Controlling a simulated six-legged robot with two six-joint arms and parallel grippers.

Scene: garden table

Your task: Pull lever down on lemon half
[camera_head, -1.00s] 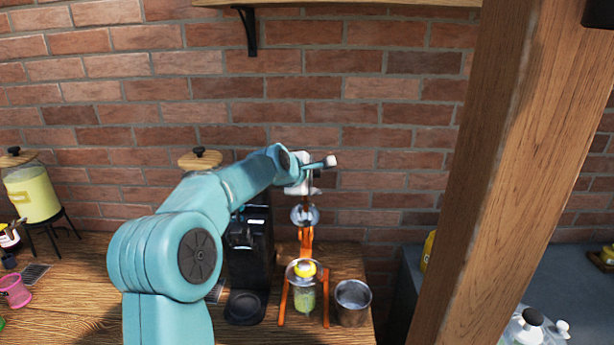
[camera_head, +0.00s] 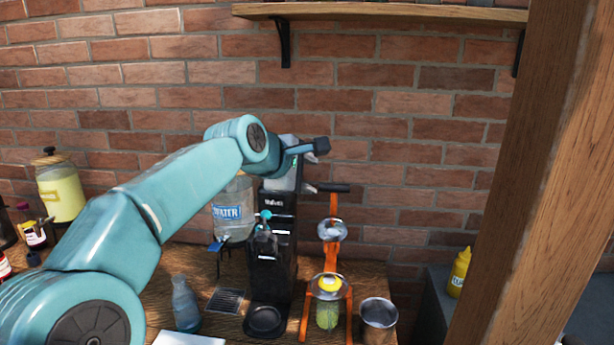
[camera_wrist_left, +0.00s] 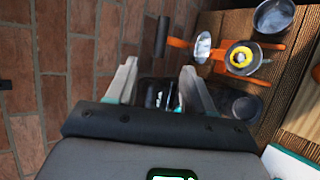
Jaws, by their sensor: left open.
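The orange citrus press (camera_head: 333,262) stands on the wooden counter with its lever raised. The black lever handle (camera_head: 332,187) sticks out at its top; it also shows in the left wrist view (camera_wrist_left: 161,37). The lemon half (camera_head: 328,284) sits cut side hidden in the press cup, its yellow also visible in the left wrist view (camera_wrist_left: 238,59). My left gripper (camera_wrist_left: 158,80) is open and empty, its fingers pointing toward the handle, which lies just beyond the fingertips. My right gripper is not in view.
A black coffee machine (camera_head: 270,250) stands left of the press, with a water dispenser (camera_head: 232,205) behind it. A metal cup (camera_head: 379,315) stands right of the press. A wooden post (camera_head: 530,200) rises at right, and a shelf (camera_head: 390,14) hangs above.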

